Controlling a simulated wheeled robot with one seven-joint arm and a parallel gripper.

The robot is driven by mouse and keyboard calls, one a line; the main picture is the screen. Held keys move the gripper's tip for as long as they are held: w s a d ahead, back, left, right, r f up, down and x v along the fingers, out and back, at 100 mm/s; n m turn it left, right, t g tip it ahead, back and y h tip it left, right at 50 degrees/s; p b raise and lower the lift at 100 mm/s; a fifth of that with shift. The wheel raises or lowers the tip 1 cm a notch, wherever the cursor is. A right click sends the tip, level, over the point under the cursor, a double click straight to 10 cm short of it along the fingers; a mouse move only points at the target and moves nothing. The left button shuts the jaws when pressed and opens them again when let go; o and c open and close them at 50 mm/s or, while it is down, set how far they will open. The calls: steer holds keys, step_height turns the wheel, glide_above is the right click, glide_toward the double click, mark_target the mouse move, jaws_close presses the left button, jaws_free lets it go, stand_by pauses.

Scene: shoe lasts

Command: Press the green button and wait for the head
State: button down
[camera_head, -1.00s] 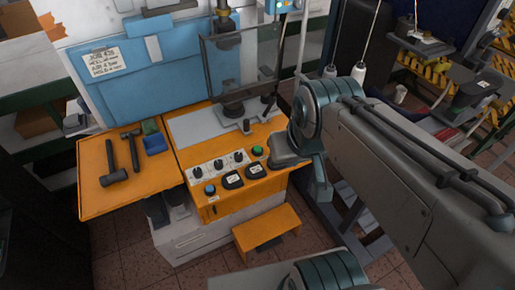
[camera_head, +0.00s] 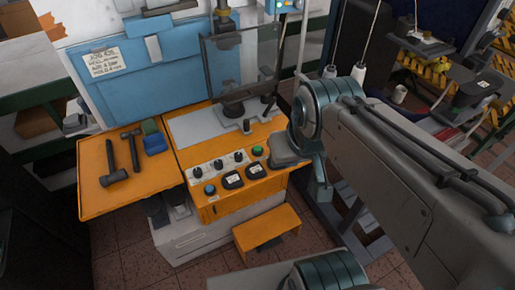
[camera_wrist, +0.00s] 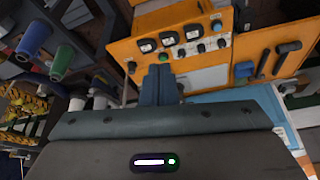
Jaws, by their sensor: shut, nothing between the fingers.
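The green button (camera_head: 258,151) sits at the right end of the knob row on the orange press panel (camera_head: 215,212). In the wrist view the green button (camera_wrist: 163,58) shows just past the fingertips, partly hidden by them. My gripper (camera_wrist: 158,70) is shut and empty, with its tips close to the panel. I cannot tell whether they touch the button. In the head view my wrist (camera_head: 290,150) is just right of the button. The press head (camera_head: 224,30) is on the upright column behind the clear guard (camera_head: 240,60), above the metal bed.
The panel also carries several black knobs, dark gauges (camera_head: 232,181) and a blue button (camera_head: 209,189). A hammer (camera_head: 113,165) lies on the orange side table (camera_head: 92,200) at left. An orange step (camera_head: 267,228) stands below. A lever (camera_head: 247,126) rises near the bed.

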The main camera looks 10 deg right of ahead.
steer(key=shift+g, duration=0.3)
step_height(320, 180, down, 6)
steer(key=b, duration=0.4)
steer(key=shift+w+b, duration=0.15)
steer(key=shift+b, duration=0.2)
